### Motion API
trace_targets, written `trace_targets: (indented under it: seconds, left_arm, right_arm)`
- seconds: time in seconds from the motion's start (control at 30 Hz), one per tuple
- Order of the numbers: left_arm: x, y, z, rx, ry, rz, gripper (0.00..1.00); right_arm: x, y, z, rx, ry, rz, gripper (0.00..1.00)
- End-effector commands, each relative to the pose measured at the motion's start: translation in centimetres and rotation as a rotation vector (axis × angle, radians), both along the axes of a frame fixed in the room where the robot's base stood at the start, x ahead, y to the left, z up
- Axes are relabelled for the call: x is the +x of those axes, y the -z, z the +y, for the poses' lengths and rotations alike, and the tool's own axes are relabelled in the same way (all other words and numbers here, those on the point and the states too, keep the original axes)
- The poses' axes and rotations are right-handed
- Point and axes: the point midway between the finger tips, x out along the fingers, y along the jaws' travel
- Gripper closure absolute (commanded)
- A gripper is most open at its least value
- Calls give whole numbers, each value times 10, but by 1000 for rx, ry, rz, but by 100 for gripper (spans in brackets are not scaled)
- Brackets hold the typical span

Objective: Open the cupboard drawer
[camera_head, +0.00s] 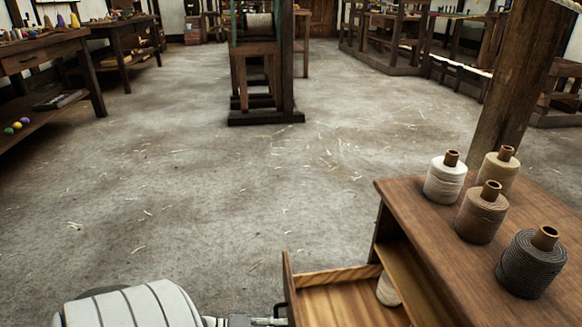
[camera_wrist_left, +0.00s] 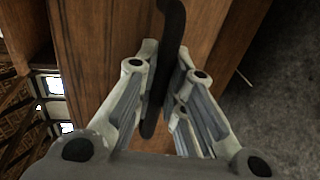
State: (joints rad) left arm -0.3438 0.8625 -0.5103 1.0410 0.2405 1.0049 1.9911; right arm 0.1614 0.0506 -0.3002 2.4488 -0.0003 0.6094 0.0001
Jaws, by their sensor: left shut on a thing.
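The cupboard (camera_head: 405,205) stands at the lower right of the head view, with a wooden top. Its drawer (camera_head: 335,300) stands out from the body toward the left, so its inside shows. A pale spool (camera_head: 387,291) lies in it, partly hidden. My left gripper (camera_wrist_left: 165,62) is shut on the dark bar handle (camera_wrist_left: 174,22) of the drawer front (camera_wrist_left: 105,40) in the left wrist view. In the head view only part of my left gripper (camera_head: 268,321) shows at the bottom edge, beside the drawer front. My right gripper is not in view.
Several spools of twine, including a white one (camera_head: 445,178) and a dark grey one (camera_head: 531,264), stand on the cupboard top. A wooden post (camera_head: 515,90) rises behind it. The floor (camera_head: 190,185) left of the cupboard is clear. Workbenches (camera_head: 50,65) line the left.

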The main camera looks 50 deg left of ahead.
Motion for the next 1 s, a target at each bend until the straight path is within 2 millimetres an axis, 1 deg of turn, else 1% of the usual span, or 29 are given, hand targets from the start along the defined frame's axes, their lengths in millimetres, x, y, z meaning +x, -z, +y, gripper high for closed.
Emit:
trace_targets:
  seconds: [0.1,0.43,0.47,0.6,0.63,0.9,1.0]
  left_arm:
    - [-4,0,2,1,0,1,100]
    - [-4,0,3,1,0,1,100]
    - [-4,0,3,1,0,1,88]
    - [-4,0,3,1,0,1,70]
    - [-4,0,3,1,0,1,66]
    - [-4,0,2,1,0,1,66]
    - [-8,0,4,1,1,2,66]
  right_arm:
    - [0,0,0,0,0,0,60]
    - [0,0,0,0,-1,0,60]
    - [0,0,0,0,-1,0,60]
    - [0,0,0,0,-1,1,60]
    - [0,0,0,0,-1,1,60]
    - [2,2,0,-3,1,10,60]
    - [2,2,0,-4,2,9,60]
